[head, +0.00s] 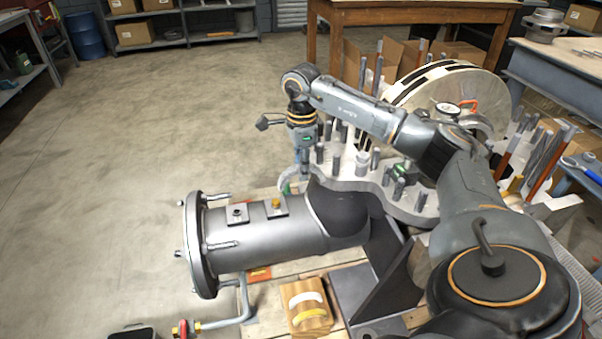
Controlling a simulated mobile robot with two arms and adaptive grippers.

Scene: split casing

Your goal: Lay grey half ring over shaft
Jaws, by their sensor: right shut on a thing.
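My right gripper (303,160) hangs pointing down just behind the grey cylindrical housing (265,238), at the left end of the flat casing flange. It is shut on a small curved grey piece, which looks like the grey half ring (290,178). The ring is held near the end of the lower casing (345,182). The shaft cannot be made out clearly; the arm and the casing's upright studs hide that area. My left gripper is not in view.
Several upright studs (375,158) rise from the flange. A large round casing part (460,92) stands behind my right arm. The floor at left is clear.

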